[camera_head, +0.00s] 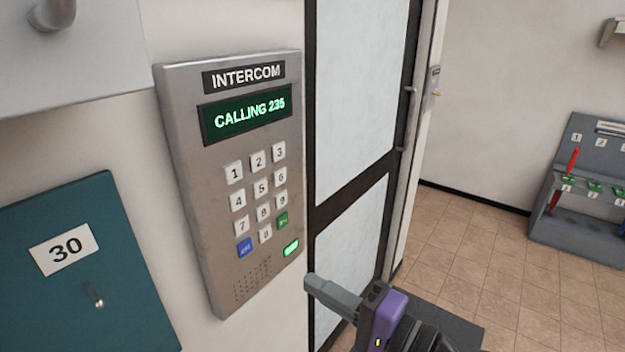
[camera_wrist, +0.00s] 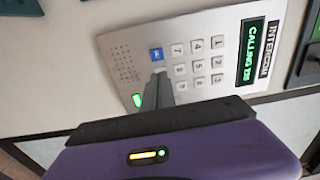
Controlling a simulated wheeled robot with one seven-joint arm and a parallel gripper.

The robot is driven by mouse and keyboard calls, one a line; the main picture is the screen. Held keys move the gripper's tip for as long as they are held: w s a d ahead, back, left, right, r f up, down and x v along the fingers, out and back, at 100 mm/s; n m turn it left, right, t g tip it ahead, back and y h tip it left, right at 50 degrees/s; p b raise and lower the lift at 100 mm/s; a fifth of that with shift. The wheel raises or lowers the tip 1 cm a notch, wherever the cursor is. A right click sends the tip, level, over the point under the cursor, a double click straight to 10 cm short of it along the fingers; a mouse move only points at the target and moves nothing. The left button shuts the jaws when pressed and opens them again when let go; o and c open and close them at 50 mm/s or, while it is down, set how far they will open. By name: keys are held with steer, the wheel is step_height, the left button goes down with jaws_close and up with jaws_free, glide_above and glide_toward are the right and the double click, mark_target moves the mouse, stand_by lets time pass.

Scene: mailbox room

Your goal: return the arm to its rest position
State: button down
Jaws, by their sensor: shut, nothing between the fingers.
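My gripper (camera_head: 312,285) is shut and empty, at the lower middle of the head view, just right of the lower corner of the intercom panel (camera_head: 205,200). In the wrist view my gripper (camera_wrist: 158,78) points toward the keypad of the intercom (camera_wrist: 120,45) and covers part of it, including the green key. Whether the fingertips touch the panel cannot be told from the wrist view; in the head view they look apart from it. The screen (camera_head: 248,115) reads "CALLING 235" in green. A small green light (camera_head: 291,248) glows below the keys.
A teal mailbox door (camera_head: 85,270) marked 30 is left of the intercom. A dark-framed door with pale panels (camera_head: 360,80) stands right of it. A grey rack (camera_head: 585,220) with red-handled and green items is at the far right. Tiled floor (camera_head: 510,265) lies open between.

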steer(key=w+d+t+h, duration=0.3)
steer(key=d+t+h, duration=0.2)
steer(key=d, duration=0.2)
steer(key=s+d+f+t+h, duration=0.2)
steer(key=s+d+f+h, duration=0.45)
steer(key=s+d, duration=0.3)
steer(key=s+f+n+g+h, duration=0.1)
steer(key=s+f+n, duration=0.1)
steer(key=s, duration=0.7)
steer(key=s+d+f+n+g, duration=0.1)
steer(key=s+f+n, duration=0.1)
steer(key=s, duration=0.8)
steer(key=s+f+n+g+h, duration=0.1)
steer(key=s+f+n, duration=0.1)
steer(key=s, duration=0.7)
steer(key=shift+s+d+f+n+g+h, duration=0.3)
steer(key=shift+s+d+n+h, duration=0.1)
steer(key=shift+n, duration=0.3)
